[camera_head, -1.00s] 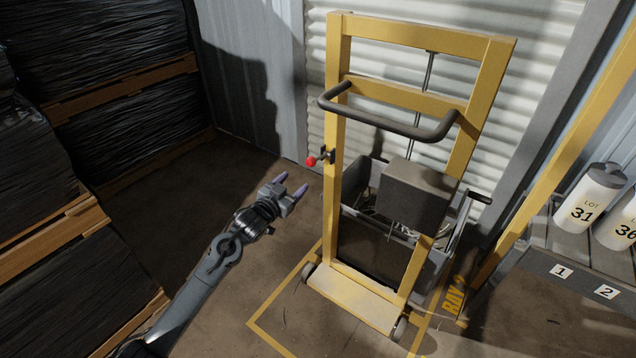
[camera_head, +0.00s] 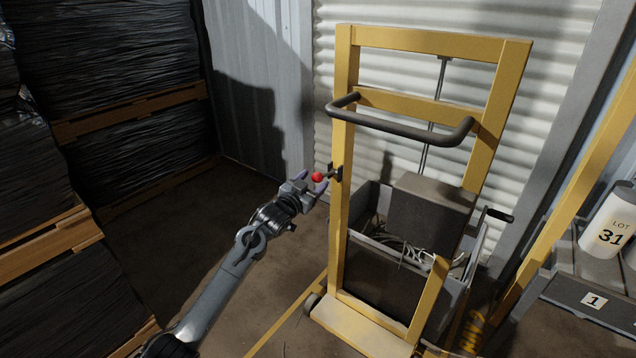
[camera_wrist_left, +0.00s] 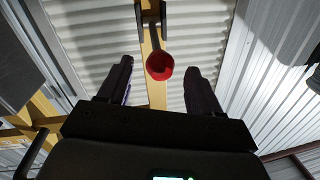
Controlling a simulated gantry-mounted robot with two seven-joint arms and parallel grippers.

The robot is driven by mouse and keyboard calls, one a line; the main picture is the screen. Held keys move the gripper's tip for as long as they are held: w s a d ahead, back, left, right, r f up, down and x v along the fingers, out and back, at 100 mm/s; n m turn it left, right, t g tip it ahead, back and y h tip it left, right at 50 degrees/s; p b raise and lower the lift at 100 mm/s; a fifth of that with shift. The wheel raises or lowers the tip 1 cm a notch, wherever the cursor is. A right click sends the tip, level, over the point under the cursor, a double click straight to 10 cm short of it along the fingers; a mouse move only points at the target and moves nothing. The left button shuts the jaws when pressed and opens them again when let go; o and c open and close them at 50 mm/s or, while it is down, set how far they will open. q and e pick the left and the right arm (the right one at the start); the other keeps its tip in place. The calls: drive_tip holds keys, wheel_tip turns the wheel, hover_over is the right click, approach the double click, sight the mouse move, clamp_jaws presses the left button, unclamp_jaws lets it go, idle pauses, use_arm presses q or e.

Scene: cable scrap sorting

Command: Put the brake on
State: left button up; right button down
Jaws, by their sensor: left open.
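A yellow-framed lift cart (camera_head: 345,180) stands at the centre, with a dark push handle (camera_head: 400,123). A short lever with a red ball knob (camera_head: 317,178) sticks out from its left post. My left gripper (camera_head: 312,184) is open at the knob, with a finger on either side of it in the head view. In the left wrist view the red knob (camera_wrist_left: 160,67) lies between and slightly beyond the two dark fingertips (camera_wrist_left: 158,72), apart from both. My right gripper is not in view.
The cart carries a grey bin (camera_head: 465,285) holding cable scraps, and a grey box (camera_head: 430,205). Wrapped pallet stacks (camera_head: 110,75) stand at the left. A shelf with a white canister marked 31 (camera_head: 607,225) is at the right. Floor between pallets and cart is clear.

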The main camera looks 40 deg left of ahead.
use_arm(q)
drive_tip(key=shift+w+a+b, duration=0.15)
drive_tip(key=shift+w+b, duration=0.2)
drive_tip(key=shift+w, duration=0.55)
drive_tip(key=shift+w+a+b, duration=0.15)
drive_tip(key=shift+w+b, duration=0.15)
drive_tip(key=shift+w, duration=0.6)
clamp_jaws()
